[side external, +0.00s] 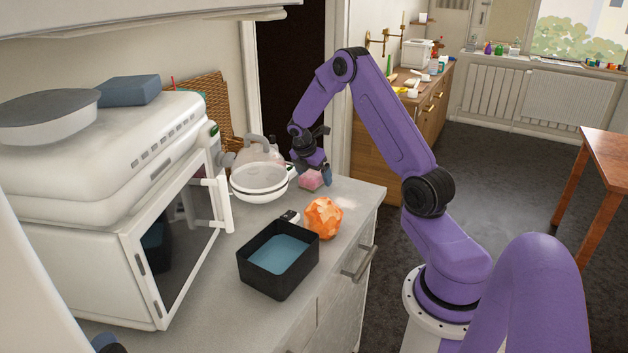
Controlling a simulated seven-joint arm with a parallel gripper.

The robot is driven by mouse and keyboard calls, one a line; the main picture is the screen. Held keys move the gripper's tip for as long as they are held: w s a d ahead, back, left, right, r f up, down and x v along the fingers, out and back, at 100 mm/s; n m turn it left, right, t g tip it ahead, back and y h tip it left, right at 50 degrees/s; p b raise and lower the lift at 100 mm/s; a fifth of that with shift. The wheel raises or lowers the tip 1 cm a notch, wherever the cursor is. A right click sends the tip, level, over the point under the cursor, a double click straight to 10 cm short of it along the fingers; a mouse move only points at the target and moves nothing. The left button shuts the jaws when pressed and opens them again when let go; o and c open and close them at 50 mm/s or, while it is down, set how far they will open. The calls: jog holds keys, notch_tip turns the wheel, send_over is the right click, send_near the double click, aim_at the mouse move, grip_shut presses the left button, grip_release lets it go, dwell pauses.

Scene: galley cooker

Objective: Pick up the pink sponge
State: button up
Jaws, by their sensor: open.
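The pink sponge (311,179) lies on the light grey counter toward its far end, to the right of a white pan. My gripper (312,172) points down right at the sponge, with its fingers open. One finger shows at the sponge's right side; the other finger is partly hidden. I cannot tell whether the fingers touch the sponge.
The white pan (260,187) stands close to the left of my gripper. An orange faceted object (323,217) and a black tub (279,288) with a blue inside stand nearer on the counter. A white oven (130,265) fills the left. The counter's edge is at the right.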

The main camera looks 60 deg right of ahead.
jog(key=shift+f, duration=0.1)
jog(key=c, duration=1)
jog(key=shift+r, duration=0.4)
notch_tip(320, 180, up, 2)
jog(key=shift+r, duration=0.1)
jog(key=s+a+r, duration=0.2)
jog(key=s+r, duration=0.1)
jog(key=s+a+r, duration=0.3)
jog(key=s, duration=0.1)
jog(key=s+a+r, duration=0.3)
jog(key=s+r, duration=0.1)
jog(key=shift+s+a, duration=0.1)
jog(key=shift+s, duration=0.1)
